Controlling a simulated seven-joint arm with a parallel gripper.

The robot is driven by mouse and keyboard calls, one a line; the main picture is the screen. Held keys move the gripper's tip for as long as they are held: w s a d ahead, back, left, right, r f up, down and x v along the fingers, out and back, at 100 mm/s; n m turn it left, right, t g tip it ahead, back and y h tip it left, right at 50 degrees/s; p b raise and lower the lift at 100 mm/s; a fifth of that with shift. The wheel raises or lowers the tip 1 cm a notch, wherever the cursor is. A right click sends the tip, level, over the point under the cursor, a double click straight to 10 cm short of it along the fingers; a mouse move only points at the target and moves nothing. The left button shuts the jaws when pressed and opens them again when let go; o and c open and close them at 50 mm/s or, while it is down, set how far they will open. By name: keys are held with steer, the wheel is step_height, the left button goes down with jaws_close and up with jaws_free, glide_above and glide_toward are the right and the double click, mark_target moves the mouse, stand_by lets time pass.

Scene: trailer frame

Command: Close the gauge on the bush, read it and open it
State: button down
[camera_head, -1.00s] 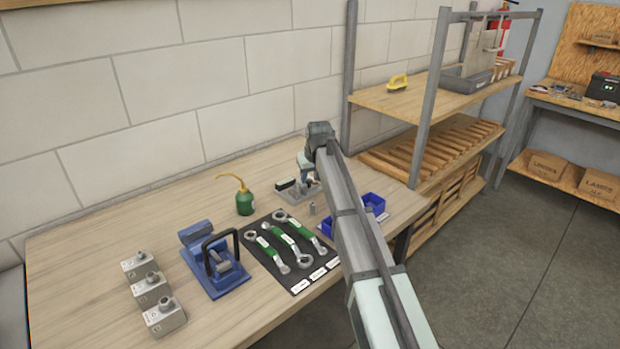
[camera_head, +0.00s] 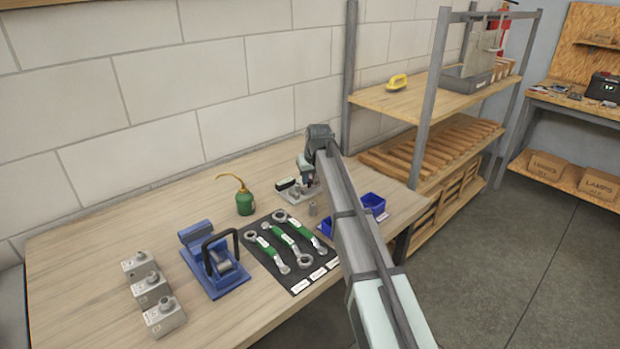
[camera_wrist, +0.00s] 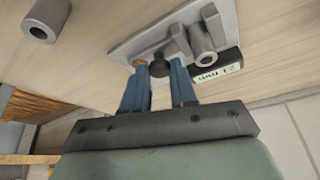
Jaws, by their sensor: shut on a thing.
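The gauge (camera_wrist: 130,48) is a light grey plate with upright grey parts, lying at the back of the bench; it also shows in the head view (camera_head: 299,195). A hollow grey cylinder (camera_wrist: 203,52), which looks like a bush, stands among its upright parts; whether it touches both jaws is unclear. My gripper (camera_wrist: 158,70) has its blue fingers shut on the gauge's dark knob (camera_wrist: 158,64). A label or display (camera_wrist: 218,72) beside it appears upside down and is hard to read. Another hollow grey cylinder (camera_wrist: 45,18) stands apart on the bench.
Left of the gauge are a green oil can (camera_head: 245,202), a dark mat with green-handled wrenches (camera_head: 290,246), a blue fixture (camera_head: 222,272) and grey blocks (camera_head: 151,290). Blue bins (camera_head: 373,204) stand right, partly behind my arm. A wall closes off the back.

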steer(key=shift+w+d, duration=0.95)
steer(key=c, duration=1.2)
jaws_free()
steer(key=shift+w+d, duration=0.1)
steer(key=shift+s+r, duration=0.3)
steer(key=shift+r, duration=0.2)
steer(key=v, duration=1.2)
steer(key=shift+s+r, duration=0.15)
steer(key=shift+r, duration=0.2)
